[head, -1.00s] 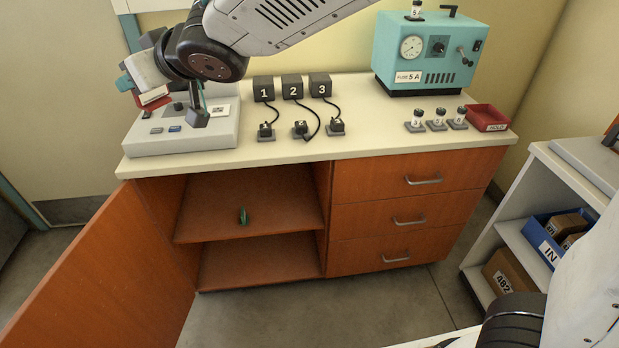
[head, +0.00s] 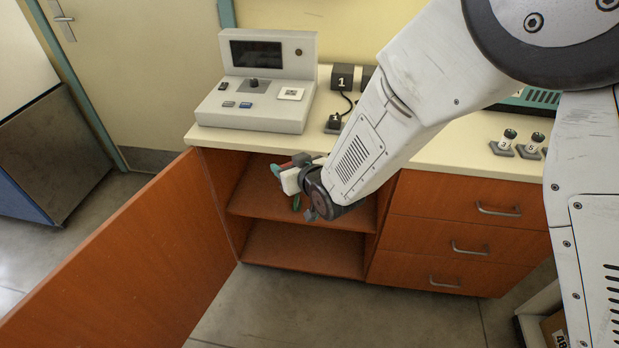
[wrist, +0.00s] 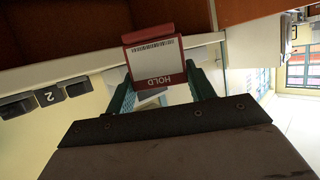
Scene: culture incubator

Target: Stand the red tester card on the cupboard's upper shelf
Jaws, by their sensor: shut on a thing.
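The red tester card (wrist: 156,62), red-edged with a white barcode label reading HOLD, is between the green fingers of my gripper (wrist: 160,88) in the wrist view, which shows the room upside down. My gripper is shut on it. In the head view my gripper (head: 281,170) is at the open cupboard's front, just below the worktop edge and above the upper shelf (head: 251,203).
The cupboard door (head: 130,255) stands open at the left. The lower shelf (head: 300,250) looks empty. The worktop (head: 440,145) overhangs the opening, with a grey tester (head: 255,110) above. Drawers (head: 455,245) are to the right.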

